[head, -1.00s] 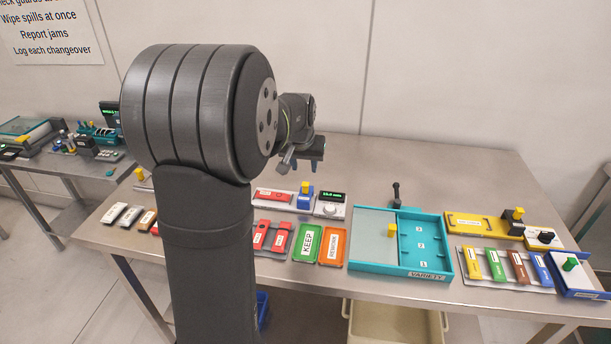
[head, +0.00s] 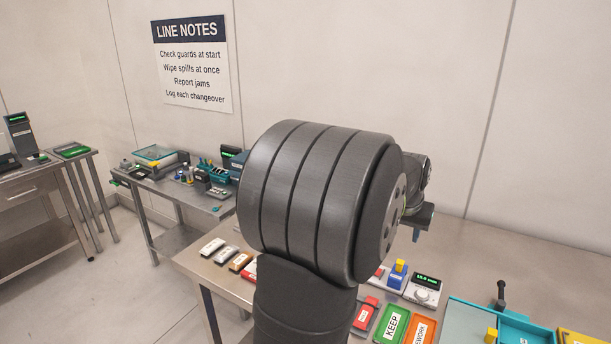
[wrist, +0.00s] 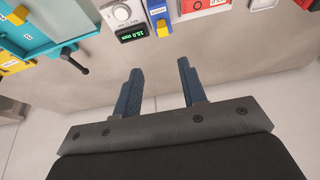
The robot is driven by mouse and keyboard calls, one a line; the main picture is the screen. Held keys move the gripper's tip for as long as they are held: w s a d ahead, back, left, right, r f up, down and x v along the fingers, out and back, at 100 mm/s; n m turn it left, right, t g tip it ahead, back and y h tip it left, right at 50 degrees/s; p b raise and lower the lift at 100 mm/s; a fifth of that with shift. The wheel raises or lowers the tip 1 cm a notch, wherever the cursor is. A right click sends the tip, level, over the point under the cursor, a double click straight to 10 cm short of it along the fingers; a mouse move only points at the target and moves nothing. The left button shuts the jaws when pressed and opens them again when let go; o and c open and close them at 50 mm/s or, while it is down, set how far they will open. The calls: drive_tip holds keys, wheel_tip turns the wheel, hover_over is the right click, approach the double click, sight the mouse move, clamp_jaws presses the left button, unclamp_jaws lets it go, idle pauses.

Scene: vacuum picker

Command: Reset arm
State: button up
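My gripper (wrist: 159,88) shows in the wrist view with its two blue fingers apart and nothing between them. It hangs over the edge of the metal table (wrist: 225,50), clear of the objects. In the head view my gripper shows small beyond my large dark arm joint, and its fingers are hard to make out there. My arm hides the middle of the table in the head view.
The table holds a green KEEP tray (head: 391,326), an orange REWORK tray (head: 420,330), a gauge with a green display (head: 424,288), a yellow-topped blue block (head: 398,272) and a teal tray (head: 527,330). Side benches (head: 175,190) stand at left. A LINE NOTES sign (head: 190,62) hangs on the wall.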

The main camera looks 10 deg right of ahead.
sight(400, 263)
drive_tip(key=x, duration=1.6)
drive_tip(key=o, duration=0.5)
drive_tip(key=shift+w+a+r, duration=0.15)
drive_tip(key=shift+a+r, duration=0.15)
drive_tip(key=o, duration=0.7)
drive_tip(key=w+a+r, duration=0.1)
drive_tip(key=a+r, duration=0.3)
drive_tip(key=shift+w+a, duration=0.3)
drive_tip(key=shift+o, duration=0.8)
drive_tip(key=a+r, duration=0.6)
drive_tip(key=a, duration=0.1)
drive_tip(key=shift+w+a+r, duration=0.25)
drive_tip(key=shift+w+a, duration=0.05)
drive_tip(key=shift+w, duration=0.1)
drive_tip(key=x, duration=0.9)
drive_tip(key=shift+w+d+f, duration=0.1)
drive_tip(key=shift+w+f, duration=0.05)
drive_tip(key=shift+f, duration=0.2)
drive_tip(key=shift+r, duration=0.1)
drive_tip(key=v, duration=1)
